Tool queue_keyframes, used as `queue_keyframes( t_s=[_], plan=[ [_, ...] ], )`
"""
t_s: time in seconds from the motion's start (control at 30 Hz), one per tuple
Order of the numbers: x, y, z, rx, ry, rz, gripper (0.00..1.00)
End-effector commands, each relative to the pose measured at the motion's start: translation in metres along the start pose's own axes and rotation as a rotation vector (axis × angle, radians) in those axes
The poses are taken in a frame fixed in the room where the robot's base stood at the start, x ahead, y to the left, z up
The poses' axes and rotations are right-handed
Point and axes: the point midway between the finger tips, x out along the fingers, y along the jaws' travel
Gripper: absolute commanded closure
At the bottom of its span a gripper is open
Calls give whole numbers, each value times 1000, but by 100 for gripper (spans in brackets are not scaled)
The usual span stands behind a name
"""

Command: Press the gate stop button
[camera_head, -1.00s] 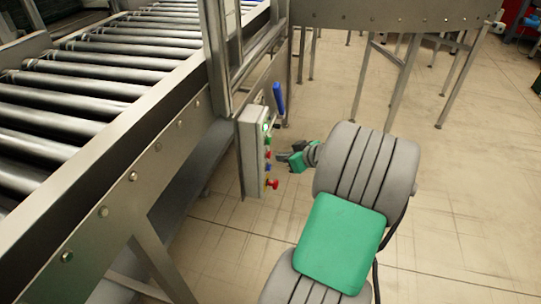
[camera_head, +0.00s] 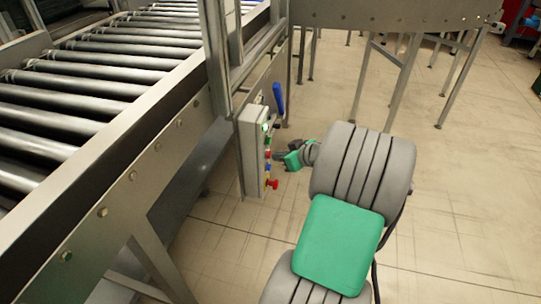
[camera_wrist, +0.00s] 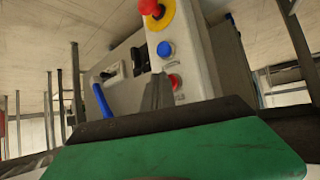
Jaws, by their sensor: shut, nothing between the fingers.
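A grey control box (camera_head: 250,155) stands beside the conveyor, with a column of coloured buttons on its face. A small red button (camera_wrist: 175,83) sits between a blue button (camera_wrist: 165,48) and the hidden part of the panel in the wrist view. A label beside the red button is partly covered and unreadable. My gripper (camera_wrist: 157,82) is shut and empty, its dark fingertips just beside the red button in the picture. In the head view my gripper (camera_head: 280,157) is close to the panel face at about that button's height. I cannot tell whether the fingertips touch it.
A red mushroom button on a yellow ring (camera_wrist: 152,10) is close to the blue button. The roller conveyor (camera_head: 95,90) is at the left. Open floor (camera_head: 460,200) lies to the right.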

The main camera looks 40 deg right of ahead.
Motion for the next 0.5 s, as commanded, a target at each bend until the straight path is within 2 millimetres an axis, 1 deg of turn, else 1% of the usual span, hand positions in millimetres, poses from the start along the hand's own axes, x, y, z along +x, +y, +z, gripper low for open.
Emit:
queue_keyframes(
  t_s=[0.5],
  plan=[
    [4, -3, -3, 0, 1, 0, 100]
  ],
)
